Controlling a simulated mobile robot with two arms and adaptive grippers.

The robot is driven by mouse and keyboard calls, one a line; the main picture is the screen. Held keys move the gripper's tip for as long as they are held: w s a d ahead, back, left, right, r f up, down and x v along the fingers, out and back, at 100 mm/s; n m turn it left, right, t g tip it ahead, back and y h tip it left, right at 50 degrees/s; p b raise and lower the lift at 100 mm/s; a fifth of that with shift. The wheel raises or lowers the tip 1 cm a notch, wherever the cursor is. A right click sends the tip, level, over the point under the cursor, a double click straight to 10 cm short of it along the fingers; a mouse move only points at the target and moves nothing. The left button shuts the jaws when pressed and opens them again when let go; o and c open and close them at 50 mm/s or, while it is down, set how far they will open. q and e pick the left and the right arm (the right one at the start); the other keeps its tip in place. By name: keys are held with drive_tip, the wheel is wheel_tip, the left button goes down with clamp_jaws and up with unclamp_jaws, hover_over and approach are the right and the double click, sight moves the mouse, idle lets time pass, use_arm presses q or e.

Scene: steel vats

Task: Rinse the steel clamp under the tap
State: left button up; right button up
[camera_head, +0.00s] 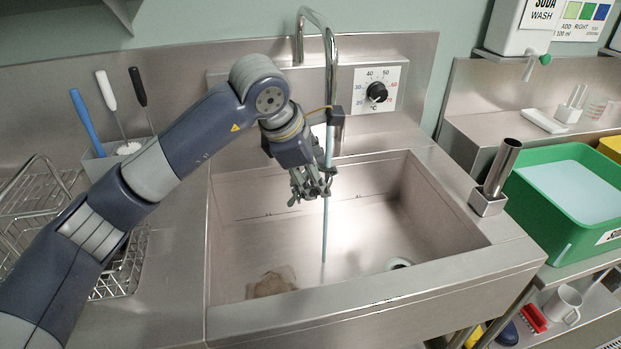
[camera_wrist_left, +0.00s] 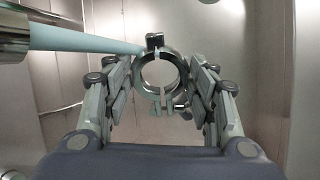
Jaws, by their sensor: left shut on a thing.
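The steel clamp (camera_wrist_left: 183,75), an open ring with a small bolt at its top, is between the fingers of my left gripper (camera_head: 311,187), which is shut on it. In the head view the fingers mostly hide the clamp. The gripper is above the sink basin (camera_head: 250,235), under the curved steel tap (camera_head: 332,70). A pale blue water stream (camera_head: 325,232) runs from the tap past the fingers to the basin floor. In the left wrist view the stream (camera_wrist_left: 90,39) meets the clamp's upper edge; I cannot tell whether it strikes it or passes behind. My right gripper is out of view.
A temperature dial (camera_head: 377,92) is on the wall panel behind the sink. A steel tube in a holder (camera_head: 487,203) stands at the sink's right edge. A green tub (camera_head: 560,232) is further right. A wire rack (camera_head: 38,215) and brush holder (camera_head: 110,160) are left. A brown patch marks the basin.

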sight(302, 197)
use_arm(q)
drive_tip(key=shift+s+a+b, duration=0.4)
drive_tip(key=shift+s+a, duration=0.4)
drive_tip(key=shift+s, duration=0.1)
drive_tip(key=shift+s+a+b, duration=0.3)
drive_tip(key=shift+s+a, duration=0.1)
drive_tip(key=shift+s, duration=0.25)
drive_tip(key=shift+s+a+b, duration=0.25)
drive_tip(key=shift+s+a, duration=0.15)
drive_tip(key=shift+s, duration=0.35)
drive_tip(key=s+a+r, duration=0.3)
drive_tip(key=s+r, duration=0.1)
drive_tip(key=shift+p, duration=0.35)
drive_tip(key=shift+r, duration=0.15)
